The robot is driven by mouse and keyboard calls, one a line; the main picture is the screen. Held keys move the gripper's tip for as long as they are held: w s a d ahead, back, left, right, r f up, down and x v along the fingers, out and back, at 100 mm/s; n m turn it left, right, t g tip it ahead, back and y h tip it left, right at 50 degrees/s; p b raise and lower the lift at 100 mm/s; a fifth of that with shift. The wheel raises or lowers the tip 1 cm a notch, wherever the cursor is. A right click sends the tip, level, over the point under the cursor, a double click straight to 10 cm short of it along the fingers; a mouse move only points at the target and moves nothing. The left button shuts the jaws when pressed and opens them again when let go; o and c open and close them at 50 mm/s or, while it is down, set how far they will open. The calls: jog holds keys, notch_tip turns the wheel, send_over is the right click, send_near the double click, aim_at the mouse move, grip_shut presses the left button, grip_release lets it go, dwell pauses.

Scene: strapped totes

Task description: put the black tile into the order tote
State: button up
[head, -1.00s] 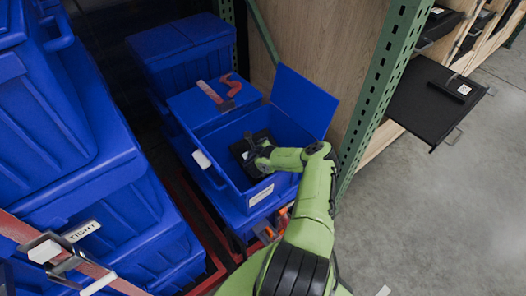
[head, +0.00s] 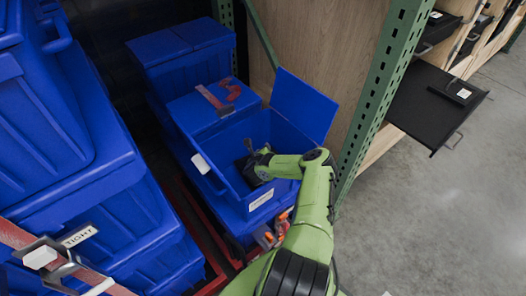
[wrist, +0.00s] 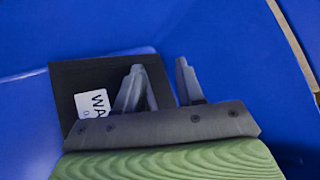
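The order tote, an open blue tote (head: 232,198) with a white label on its front, stands at mid-picture in the head view, its lid flap raised at the right. My gripper (head: 250,152) is inside its opening. In the wrist view my gripper (wrist: 160,75) has its two grey fingers apart, with a clear gap between them. The black tile (wrist: 68,82), with a white label reading "WA", lies tilted against blue tote surfaces, beyond the left finger and partly hidden by it. In the head view the black tile is mostly hidden by my gripper.
Strapped blue totes (head: 80,150) are stacked at the left, with a "TIGHT" tag. Another closed blue tote (head: 180,50) stands behind. A green rack post (head: 375,90) rises at the right of the open tote. A black pulled-out shelf (head: 415,105) holds a dark labelled item. The floor at right is clear.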

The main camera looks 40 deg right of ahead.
jog(key=p+v, duration=0.3)
jog(key=v, duration=0.4)
jog(key=shift+s, duration=0.15)
jog(key=shift+a, duration=0.1)
